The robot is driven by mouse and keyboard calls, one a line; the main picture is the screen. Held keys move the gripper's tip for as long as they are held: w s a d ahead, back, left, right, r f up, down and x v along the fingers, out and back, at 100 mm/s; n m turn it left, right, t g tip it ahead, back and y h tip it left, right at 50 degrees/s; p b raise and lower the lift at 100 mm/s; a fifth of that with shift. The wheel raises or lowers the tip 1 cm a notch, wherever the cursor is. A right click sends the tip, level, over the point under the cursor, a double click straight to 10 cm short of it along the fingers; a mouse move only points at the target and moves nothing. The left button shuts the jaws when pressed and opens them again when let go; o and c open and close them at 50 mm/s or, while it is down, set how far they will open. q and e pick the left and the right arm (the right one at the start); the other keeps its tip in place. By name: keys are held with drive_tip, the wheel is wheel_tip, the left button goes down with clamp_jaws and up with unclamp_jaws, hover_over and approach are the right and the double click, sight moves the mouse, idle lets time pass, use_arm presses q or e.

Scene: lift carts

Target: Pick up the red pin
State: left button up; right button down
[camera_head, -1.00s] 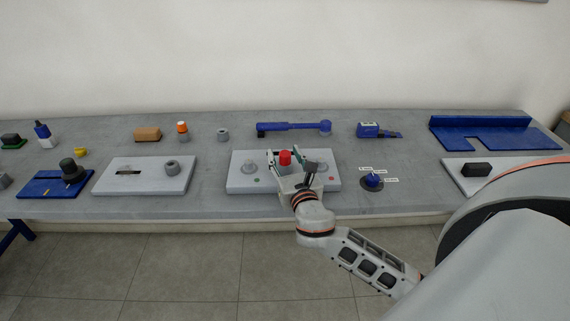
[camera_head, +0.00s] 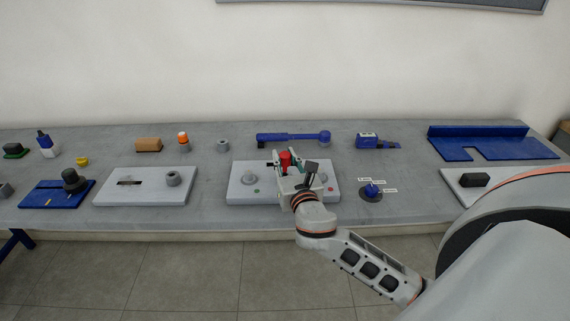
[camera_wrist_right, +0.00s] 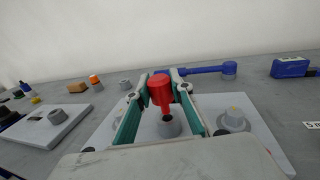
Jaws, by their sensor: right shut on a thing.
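The red pin (camera_head: 285,159) stands upright over the middle of a light grey plate (camera_head: 240,192) on the table. My right gripper (camera_head: 286,158) is around the pin, its two fingers shut on it. In the right wrist view the pin (camera_wrist_right: 160,90) sits between the fingertips (camera_wrist_right: 161,85). Its narrower red stem points down towards a grey round socket (camera_wrist_right: 169,128) on the plate. I cannot tell whether the stem's tip is in the socket. My left gripper is not in view.
Grey round knobs stand on the plate either side, the left one (camera_head: 249,178) clear of my gripper. A blue torque tool (camera_head: 290,137) lies behind. A blue knob (camera_head: 371,190) stands to the right. Another plate (camera_head: 145,195) with a grey ring lies left.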

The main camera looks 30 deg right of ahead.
sight(285, 153)
wheel_tip(285, 153, up, 17)
drive_tip(key=p, duration=0.4)
drive_tip(key=shift+f, duration=0.2)
drive_tip(key=shift+p, duration=0.5)
idle(0.3)
